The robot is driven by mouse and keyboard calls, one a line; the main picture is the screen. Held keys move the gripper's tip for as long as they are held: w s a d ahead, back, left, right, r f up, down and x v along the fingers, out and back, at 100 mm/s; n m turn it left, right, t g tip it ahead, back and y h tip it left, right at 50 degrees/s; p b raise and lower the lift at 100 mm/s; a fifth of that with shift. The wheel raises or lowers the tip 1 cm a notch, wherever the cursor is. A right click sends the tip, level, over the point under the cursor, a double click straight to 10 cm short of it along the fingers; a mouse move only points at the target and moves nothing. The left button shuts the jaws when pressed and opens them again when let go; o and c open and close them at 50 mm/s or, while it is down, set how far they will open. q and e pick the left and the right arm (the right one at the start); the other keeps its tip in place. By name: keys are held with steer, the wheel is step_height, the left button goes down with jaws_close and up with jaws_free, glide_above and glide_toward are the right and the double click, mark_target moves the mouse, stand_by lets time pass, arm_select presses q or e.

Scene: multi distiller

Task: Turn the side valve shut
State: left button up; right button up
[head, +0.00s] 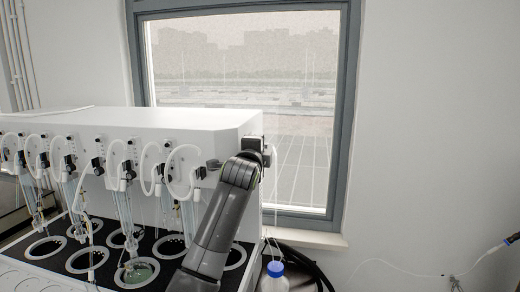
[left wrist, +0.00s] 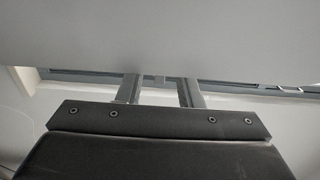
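The white multi distiller (head: 190,120) fills the left and middle of the head view. My left arm rises in front of its right end, and the wrist is by the upper right corner. The side valve cannot be made out for certain there, as my arm covers that area. In the left wrist view my left gripper (left wrist: 160,92) has its two fingers apart, close under a broad pale surface. A small grey piece (left wrist: 160,78) shows between the fingertips; I cannot tell whether it is the valve. My right gripper is not in view.
Glass tubes and round heating wells (head: 87,259) line the distiller's front. A white bottle with a blue cap (head: 276,268) and black hoses stand right of it. A window (head: 250,90) is behind. A thin cable (head: 400,266) runs along the right wall.

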arm_select(q)
jaws_close()
steer(key=shift+a+f+m+b, duration=0.1)
steer(key=shift+f+m+b, duration=0.15)
steer(key=shift+m, duration=0.5)
steer(key=shift+f+m+b, duration=0.15)
steer(key=shift+m+b, duration=0.05)
steer(key=shift+m, duration=0.55)
jaws_free()
